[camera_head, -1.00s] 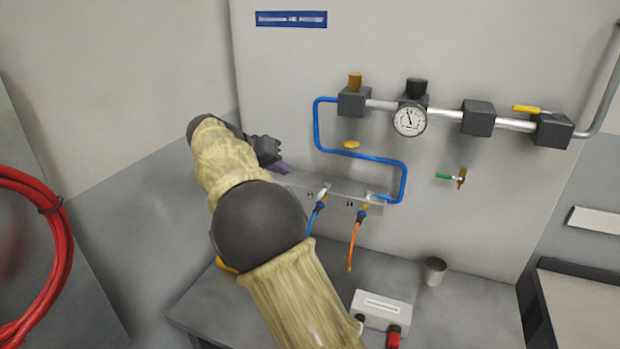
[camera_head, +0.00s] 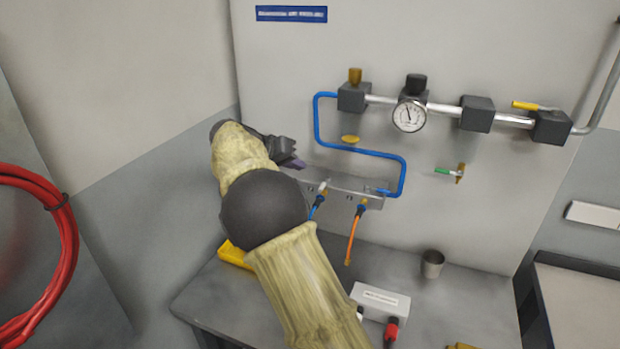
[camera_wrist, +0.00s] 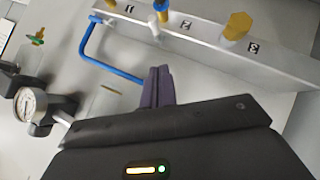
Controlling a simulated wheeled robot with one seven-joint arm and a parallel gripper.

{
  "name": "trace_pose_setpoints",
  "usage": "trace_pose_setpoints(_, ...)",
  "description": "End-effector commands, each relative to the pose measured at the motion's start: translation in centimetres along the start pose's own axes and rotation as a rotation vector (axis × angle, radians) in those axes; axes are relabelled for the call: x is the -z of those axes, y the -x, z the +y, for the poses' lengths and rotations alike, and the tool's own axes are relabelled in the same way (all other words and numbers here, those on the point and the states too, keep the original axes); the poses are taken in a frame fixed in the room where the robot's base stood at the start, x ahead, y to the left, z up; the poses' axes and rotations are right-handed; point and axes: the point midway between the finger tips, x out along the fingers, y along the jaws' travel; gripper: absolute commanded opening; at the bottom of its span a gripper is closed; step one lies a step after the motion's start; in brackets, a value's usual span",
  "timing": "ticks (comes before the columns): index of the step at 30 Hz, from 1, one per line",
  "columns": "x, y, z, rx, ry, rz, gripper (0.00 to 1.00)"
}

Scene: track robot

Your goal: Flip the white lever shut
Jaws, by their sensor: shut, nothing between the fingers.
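The white lever (camera_wrist: 155,26) sits at the outlet labelled 2 on the grey manifold bar (camera_wrist: 200,48), close beyond my fingertips in the wrist view. In the head view the small white lever (camera_head: 324,187) shows above the blue hose on the bar. My gripper (camera_wrist: 157,72) is shut and empty, its purple fingers together. In the wrist view the fingertips appear just short of the lever; I cannot tell whether they touch it. In the head view my gripper (camera_head: 298,163) is at the left of the bar, near its upper edge.
A blue pipe (camera_head: 370,154) runs up from the bar to the gauge line. A brass-yellow fitting (camera_wrist: 238,26) sits at outlet 3. An orange hose (camera_head: 354,238) hangs below. A grey bench with a white box (camera_head: 380,299) and metal cup (camera_head: 432,264) lies underneath.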

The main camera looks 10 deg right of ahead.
Motion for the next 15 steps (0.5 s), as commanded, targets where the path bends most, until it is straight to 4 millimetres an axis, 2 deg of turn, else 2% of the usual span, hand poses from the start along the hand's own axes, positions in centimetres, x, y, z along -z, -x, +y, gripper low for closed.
trace_pose_setpoints(6, 0.1, -3.9, 0.2, -0.003, 0.001, -0.003, 0.0)
trace_pose_setpoints(15, -2.4, -6.3, 0.2, -0.003, 0.0, -0.002, 0.0)
